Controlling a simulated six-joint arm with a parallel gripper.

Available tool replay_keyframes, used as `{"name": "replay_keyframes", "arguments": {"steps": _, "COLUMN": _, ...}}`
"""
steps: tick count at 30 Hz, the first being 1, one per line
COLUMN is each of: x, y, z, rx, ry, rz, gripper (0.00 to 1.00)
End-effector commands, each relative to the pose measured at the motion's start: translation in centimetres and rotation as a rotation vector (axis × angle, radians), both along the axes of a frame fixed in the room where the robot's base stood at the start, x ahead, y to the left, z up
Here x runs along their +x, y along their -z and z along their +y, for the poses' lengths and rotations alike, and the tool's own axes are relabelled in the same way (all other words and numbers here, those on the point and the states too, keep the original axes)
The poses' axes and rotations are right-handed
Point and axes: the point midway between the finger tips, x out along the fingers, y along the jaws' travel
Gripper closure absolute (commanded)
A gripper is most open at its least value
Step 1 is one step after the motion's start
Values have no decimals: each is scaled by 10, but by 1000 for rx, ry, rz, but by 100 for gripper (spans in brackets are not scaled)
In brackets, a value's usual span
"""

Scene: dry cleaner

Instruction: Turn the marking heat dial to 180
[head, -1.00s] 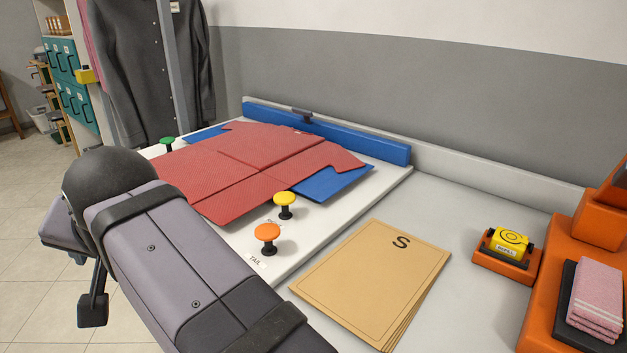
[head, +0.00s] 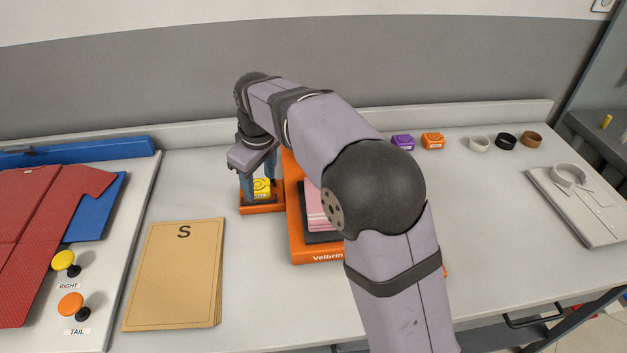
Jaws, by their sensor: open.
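I cannot make out a heat dial or a 180 mark. An orange machine (head: 313,256) lettered "Velbrin" stands on the counter, much of it hidden behind my arm. Pink pieces (head: 314,208) lie on its dark plate (head: 322,237). My gripper (head: 258,185) points down and is open at the yellow refill roll (head: 262,189), which sits in a small orange holder (head: 262,208) left of the machine. The fingers show on either side of the roll. I cannot tell whether they touch it.
Left are a tan S-marked folder stack (head: 172,285) and a board with a red shirt (head: 45,215) and yellow (head: 63,260) and orange knobs (head: 70,304). Purple (head: 402,142) and orange blocks (head: 432,141), several rings (head: 505,141) and a folded shirt (head: 590,205) lie right. Counter (head: 490,215) between is clear.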

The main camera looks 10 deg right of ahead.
Motion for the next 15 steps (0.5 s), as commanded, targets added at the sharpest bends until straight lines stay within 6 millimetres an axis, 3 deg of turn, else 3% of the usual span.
{"name": "replay_keyframes", "arguments": {"steps": 1, "x": 4, "y": -9, "z": -45, "rx": -25, "ry": 15, "rz": 21, "gripper": 50}}
{"name": "replay_keyframes", "arguments": {"steps": 6, "x": -6, "y": -4, "z": -160, "rx": -76, "ry": 15, "rz": 89, "gripper": 50}}
{"name": "replay_keyframes", "arguments": {"steps": 9, "x": -21, "y": -2, "z": -216, "rx": -88, "ry": 28, "rz": 134, "gripper": 50}}
{"name": "replay_keyframes", "arguments": {"steps": 12, "x": -37, "y": -1, "z": -259, "rx": -88, "ry": 52, "rz": 174, "gripper": 50}}
{"name": "replay_keyframes", "arguments": {"steps": 15, "x": -51, "y": 1, "z": -287, "rx": -83, "ry": 72, "rz": 204, "gripper": 50}}
